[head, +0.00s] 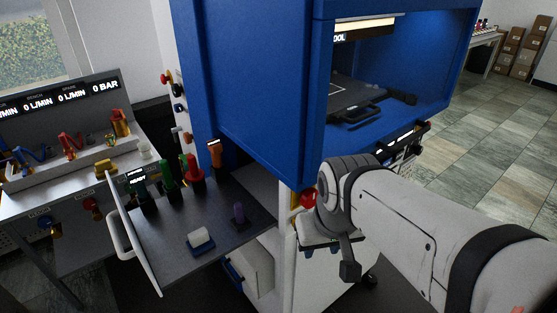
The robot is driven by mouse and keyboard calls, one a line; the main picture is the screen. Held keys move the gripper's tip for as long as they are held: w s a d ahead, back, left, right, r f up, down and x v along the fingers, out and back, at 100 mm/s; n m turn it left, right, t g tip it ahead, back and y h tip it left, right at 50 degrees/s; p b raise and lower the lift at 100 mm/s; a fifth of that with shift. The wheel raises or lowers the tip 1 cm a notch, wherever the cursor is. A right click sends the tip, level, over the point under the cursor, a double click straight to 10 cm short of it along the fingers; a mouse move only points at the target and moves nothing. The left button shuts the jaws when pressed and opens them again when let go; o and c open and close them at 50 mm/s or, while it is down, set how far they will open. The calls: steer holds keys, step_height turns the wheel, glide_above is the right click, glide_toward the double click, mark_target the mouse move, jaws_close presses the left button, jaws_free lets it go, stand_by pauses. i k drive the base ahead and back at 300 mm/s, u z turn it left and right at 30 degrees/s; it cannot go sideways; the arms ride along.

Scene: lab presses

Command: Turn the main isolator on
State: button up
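My gripper (323,244) hangs below the wrist, close to the knob and slightly lower in the picture. Its fingers are small and partly hidden, so I cannot tell whether they are open, or whether they touch anything.
An open drawer (165,262) with coloured handles stands left of the knob. A bench with gauges reading 0 (60,95) is further left. The blue press (245,90) blocks the middle. Tiled floor (500,140) is clear at right, with cardboard boxes (518,55) behind.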

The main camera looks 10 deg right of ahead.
mark_target(308, 197)
steer(key=u, duration=1)
steer(key=k, duration=1.5)
steer(key=z, duration=0.55)
steer(key=i, duration=1.4)
steer(key=z, duration=0.05)
